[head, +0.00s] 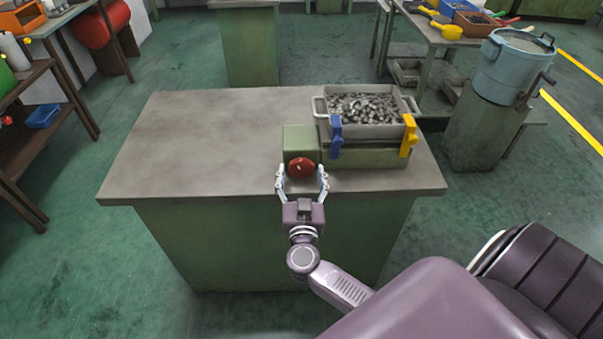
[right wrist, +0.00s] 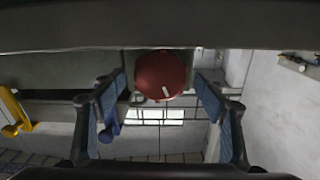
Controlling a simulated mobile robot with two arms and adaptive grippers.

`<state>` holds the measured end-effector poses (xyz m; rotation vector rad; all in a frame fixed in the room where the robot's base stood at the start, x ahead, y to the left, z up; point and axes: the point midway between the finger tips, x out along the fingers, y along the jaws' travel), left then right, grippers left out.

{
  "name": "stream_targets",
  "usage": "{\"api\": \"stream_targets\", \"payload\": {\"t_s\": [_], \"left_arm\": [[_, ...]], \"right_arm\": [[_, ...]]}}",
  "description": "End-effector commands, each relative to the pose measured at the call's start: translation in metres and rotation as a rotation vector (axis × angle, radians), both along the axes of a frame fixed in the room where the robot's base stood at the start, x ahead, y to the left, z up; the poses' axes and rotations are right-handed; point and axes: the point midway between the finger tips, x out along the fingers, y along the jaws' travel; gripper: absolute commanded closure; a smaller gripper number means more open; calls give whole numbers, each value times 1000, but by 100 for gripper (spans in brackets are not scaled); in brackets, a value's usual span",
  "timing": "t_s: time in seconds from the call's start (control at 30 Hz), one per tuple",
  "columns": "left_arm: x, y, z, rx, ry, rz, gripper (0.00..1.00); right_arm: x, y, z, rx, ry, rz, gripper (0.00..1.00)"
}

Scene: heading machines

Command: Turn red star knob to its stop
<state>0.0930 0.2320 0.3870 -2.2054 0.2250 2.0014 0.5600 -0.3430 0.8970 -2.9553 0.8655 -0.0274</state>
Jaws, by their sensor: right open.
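The red knob (head: 301,168) sits on the front face of a small green box (head: 299,137) at the front edge of the workbench. It looks round, with a pale mark on its face; I cannot make out star points. My right gripper (head: 302,172) is open, with one finger on each side of the knob. In the right wrist view the knob (right wrist: 161,75) lies between the spread fingers (right wrist: 161,100), with a gap to each side, and its pale mark points down and slightly right. My left gripper is not in view.
A metal tray (head: 319,104) of small parts stands on a green base right of the box, with a blue clamp (head: 336,137) and a yellow clamp (head: 408,136) in front. The left half of the workbench (head: 200,140) is clear. A blue pot (head: 512,68) stands at right.

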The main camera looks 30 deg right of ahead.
Motion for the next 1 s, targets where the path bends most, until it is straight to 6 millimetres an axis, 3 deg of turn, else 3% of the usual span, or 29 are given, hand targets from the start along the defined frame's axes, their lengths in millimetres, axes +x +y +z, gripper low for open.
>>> {"api": "stream_targets", "payload": {"t_s": [0.07,0.43,0.73,1.0], "left_arm": [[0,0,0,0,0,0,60],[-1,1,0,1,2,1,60],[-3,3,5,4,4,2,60],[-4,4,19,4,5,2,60]], "right_arm": [[0,0,0,0,0,0,34],[0,0,0,0,0,0,75],[-1,0,1,36,-20,-1,76],[-1,0,1,178,-104,-2,76]]}}
